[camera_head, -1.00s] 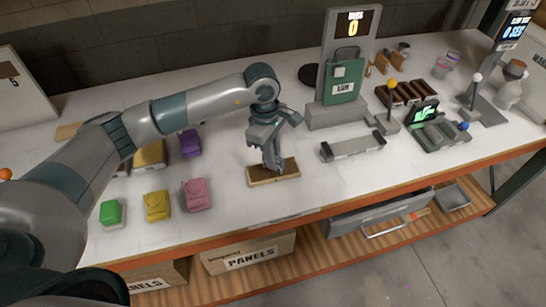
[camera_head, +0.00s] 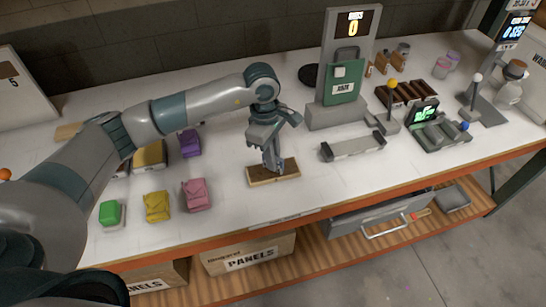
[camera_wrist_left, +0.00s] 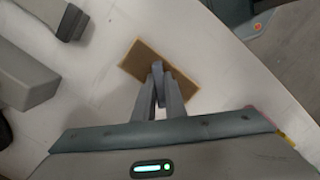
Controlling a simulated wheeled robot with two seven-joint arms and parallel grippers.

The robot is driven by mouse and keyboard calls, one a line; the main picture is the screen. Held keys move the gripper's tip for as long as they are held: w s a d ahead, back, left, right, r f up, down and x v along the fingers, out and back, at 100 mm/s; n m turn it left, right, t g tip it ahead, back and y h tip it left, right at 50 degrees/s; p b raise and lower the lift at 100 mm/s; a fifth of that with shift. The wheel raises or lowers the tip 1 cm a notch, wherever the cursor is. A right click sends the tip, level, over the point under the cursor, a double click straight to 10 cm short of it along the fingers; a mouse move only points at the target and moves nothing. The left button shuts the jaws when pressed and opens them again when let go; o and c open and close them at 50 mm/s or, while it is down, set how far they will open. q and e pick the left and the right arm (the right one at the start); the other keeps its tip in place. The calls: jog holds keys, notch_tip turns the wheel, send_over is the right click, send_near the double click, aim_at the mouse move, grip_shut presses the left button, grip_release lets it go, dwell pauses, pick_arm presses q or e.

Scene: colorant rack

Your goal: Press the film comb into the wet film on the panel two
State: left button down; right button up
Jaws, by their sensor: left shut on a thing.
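A brown rectangular panel (camera_head: 288,176) lies on the white bench top, near the front edge in the head view. It also shows in the left wrist view (camera_wrist_left: 140,54), where it lies just beyond the fingers. My left gripper (camera_head: 272,168) points down over the middle of the panel. In the left wrist view my left gripper (camera_wrist_left: 158,72) has its fingers close together over the panel. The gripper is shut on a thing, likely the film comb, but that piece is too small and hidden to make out. Whether it touches the panel cannot be told. My right gripper is not in view.
A grey flat fixture (camera_head: 353,146) stands to the right of the panel. Pink (camera_head: 197,194), yellow (camera_head: 157,206), green (camera_head: 110,213) and purple (camera_head: 190,143) blocks lie to the left. A green device (camera_head: 343,90) stands behind. The bench between the panel and the grey fixture is clear.

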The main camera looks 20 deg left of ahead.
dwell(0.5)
pick_arm(q)
jog(key=shift+r+p, duration=0.85)
jog(key=shift+r, duration=2.6)
jog(key=s+a+f+m+b, duration=0.1)
jog(key=s+a+m+b, duration=0.1)
jog(key=s+m, duration=0.3)
jog(key=s+a+f+m+g+y+b, duration=0.1)
jog(key=s+m+b, duration=0.4)
jog(key=m, duration=0.5)
jog(key=shift+s+a+m, duration=0.4)
jog(key=shift+s+a, duration=0.1)
jog(key=shift+s, duration=0.2)
jog(key=shift+w, duration=0.1)
